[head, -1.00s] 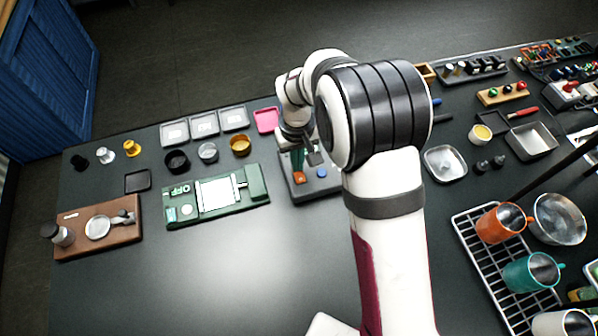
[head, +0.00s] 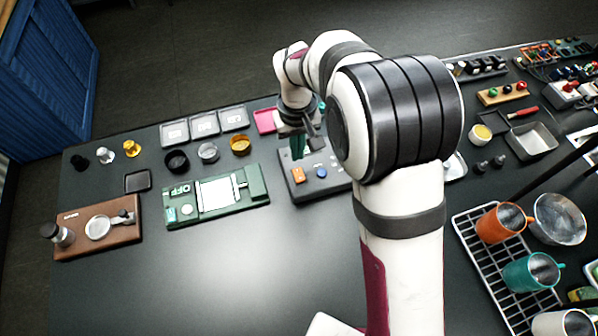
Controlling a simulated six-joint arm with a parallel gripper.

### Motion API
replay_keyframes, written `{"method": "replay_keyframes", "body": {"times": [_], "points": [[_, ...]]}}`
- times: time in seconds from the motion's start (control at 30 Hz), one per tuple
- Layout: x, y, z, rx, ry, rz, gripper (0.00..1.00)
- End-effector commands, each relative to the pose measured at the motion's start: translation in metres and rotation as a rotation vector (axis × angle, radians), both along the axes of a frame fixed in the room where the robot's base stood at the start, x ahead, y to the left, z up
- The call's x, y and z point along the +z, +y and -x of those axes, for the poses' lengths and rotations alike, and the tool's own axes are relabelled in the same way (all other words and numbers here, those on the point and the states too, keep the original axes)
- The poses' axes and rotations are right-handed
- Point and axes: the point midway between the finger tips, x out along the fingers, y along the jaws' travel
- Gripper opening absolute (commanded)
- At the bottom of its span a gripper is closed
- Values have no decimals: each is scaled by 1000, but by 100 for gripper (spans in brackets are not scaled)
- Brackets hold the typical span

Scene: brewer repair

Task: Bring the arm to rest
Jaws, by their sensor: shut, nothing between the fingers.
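My gripper (head: 298,150) is shut and empty. It hangs pointing down above the back of a dark grey control box (head: 335,186), clear of its front part. The box carries an orange switch (head: 298,174) and a blue button (head: 321,173). My white arm with dark bands reaches up from the bottom and hides the right part of the box. To the left lies a green unit (head: 255,185) with a pale panel; marking like "OFF" shows at its upper left.
A brown board (head: 125,232) with a scale-like dish lies at the far left. Small trays and cups line the back. A wire rack (head: 480,255) with mugs and a metal bowl (head: 560,218) stands right. The front left table is bare.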

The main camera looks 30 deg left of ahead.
Motion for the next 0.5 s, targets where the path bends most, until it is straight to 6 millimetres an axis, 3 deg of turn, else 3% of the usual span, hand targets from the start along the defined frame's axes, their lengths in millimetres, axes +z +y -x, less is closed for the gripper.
{"method": "replay_keyframes", "body": {"times": [0.2,0.5], "points": [[16,0,0,-1,-1,-1,0],[16,0,0,0,0,0,0]]}}
